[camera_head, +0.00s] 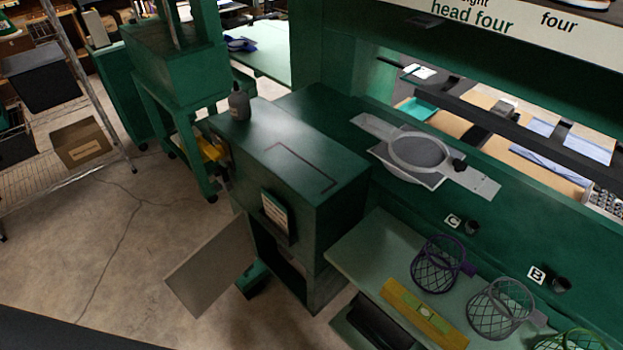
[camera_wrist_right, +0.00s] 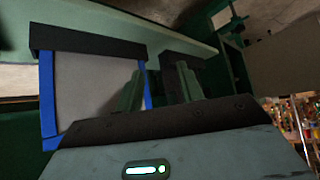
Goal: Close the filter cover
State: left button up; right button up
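A flat grey-beige panel (camera_head: 212,266), which looks like the filter cover, stands swung out from the lower left side of the green cabinet (camera_head: 318,218). Beside it the cabinet has a dark opening. In the right wrist view a plain tan panel (camera_wrist_right: 290,58) on the right looks like the same cover. A grey sheet in a blue frame (camera_wrist_right: 85,85), perhaps the filter, shows on the left. My right gripper (camera_wrist_right: 160,88) is open, its fingers apart with nothing seen between them. I cannot make it out in the head view. My left gripper is not in view.
A green shelf (camera_head: 385,250) at the right holds wire baskets (camera_head: 500,308) and a yellow level (camera_head: 425,312). A round grey mesh fixture (camera_head: 418,152) is on the green wall behind. A dark bottle (camera_head: 239,106) stands on the cabinet. Concrete floor left of the panel is clear.

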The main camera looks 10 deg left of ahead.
aim_at(200, 279)
jog(key=k, duration=0.65)
jog(key=z, duration=1.75)
jog(key=k+j, duration=0.15)
jog(key=j, duration=0.25)
jog(key=k+j, duration=0.1)
jog(key=j, duration=0.3)
jog(key=k+j, duration=0.15)
jog(key=j, duration=0.25)
jog(key=k+j, duration=0.1)
jog(key=j, duration=0.3)
jog(key=k+j, duration=0.15)
jog(key=j, duration=0.25)
jog(key=k+j, duration=0.1)
jog(key=j, duration=0.3)
jog(key=k+j, duration=0.15)
jog(key=j, duration=0.25)
jog(key=k+j, duration=0.1)
jog(key=j, duration=0.3)
